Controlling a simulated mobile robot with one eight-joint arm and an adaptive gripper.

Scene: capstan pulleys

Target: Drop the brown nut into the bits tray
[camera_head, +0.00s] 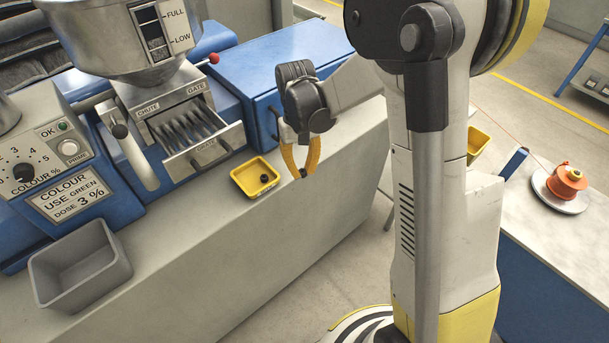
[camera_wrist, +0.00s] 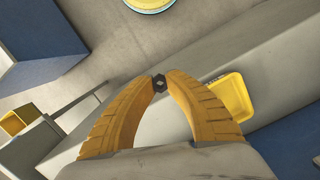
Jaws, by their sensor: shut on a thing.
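My gripper (camera_head: 302,174) is shut on a small dark nut (camera_wrist: 159,83), pinched between the tips of its two yellow fingers. The nut has a hole through it and looks dark grey-brown. The bits tray looks to be the small yellow tray (camera_head: 241,183) on the grey bench top; a small dark round piece (camera_head: 264,178) lies in it. My gripper is above the bench, to the right of the tray and apart from it. In the wrist view the tray (camera_wrist: 239,96) is right of the nut, partly hidden by the right finger.
Left of the tray are a blue machine with an open chute drawer (camera_head: 205,150) and a grey bin (camera_head: 80,265). A blue box (camera_head: 280,68) stands behind. A second yellow container (camera_head: 477,143) and an orange spool (camera_head: 566,181) are at the right.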

